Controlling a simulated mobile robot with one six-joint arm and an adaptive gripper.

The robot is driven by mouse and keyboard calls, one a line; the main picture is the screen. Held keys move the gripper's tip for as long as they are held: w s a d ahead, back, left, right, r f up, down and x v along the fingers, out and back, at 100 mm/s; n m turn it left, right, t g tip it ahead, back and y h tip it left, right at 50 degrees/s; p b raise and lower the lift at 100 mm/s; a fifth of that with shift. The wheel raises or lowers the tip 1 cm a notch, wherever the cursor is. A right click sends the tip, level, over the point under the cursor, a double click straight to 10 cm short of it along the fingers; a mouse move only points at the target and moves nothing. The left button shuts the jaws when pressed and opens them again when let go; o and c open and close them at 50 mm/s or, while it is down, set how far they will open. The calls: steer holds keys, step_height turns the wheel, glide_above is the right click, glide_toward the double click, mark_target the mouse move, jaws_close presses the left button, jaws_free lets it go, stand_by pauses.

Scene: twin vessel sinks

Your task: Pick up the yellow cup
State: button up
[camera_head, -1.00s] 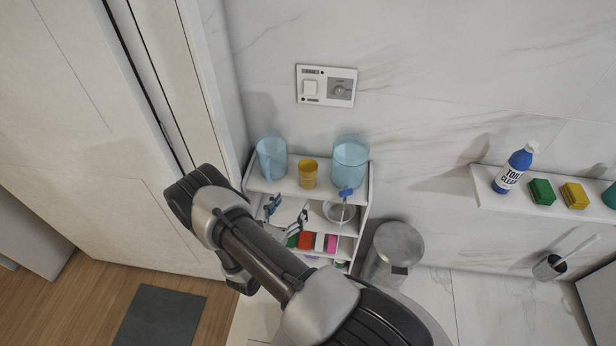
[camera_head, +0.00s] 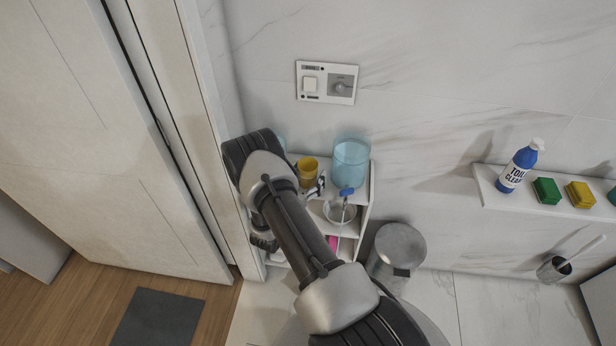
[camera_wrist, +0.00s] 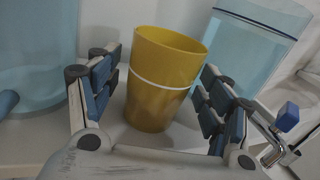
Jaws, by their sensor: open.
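The yellow cup (camera_head: 308,169) stands upright on the top of a small white shelf unit, to the left of a clear blue container. In the wrist view the yellow cup (camera_wrist: 162,80), with a pale band around it, fills the space between the two fingers of my gripper (camera_wrist: 160,95). My gripper is open, with one finger on each side of the cup. A gap shows on the left; on the right the finger is close, and I cannot tell whether it touches. In the head view my arm hides most of the gripper (camera_head: 316,188).
A blue container (camera_head: 350,164) stands right of the cup. A second blue container (camera_wrist: 38,55) is on the left, mostly hidden by my arm in the head view. A metal bin (camera_head: 397,250) stands right of the shelf unit (camera_head: 368,190).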

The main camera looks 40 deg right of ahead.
steer(key=c, duration=1.1)
steer(key=shift+r, duration=0.15)
steer(key=shift+c, duration=0.2)
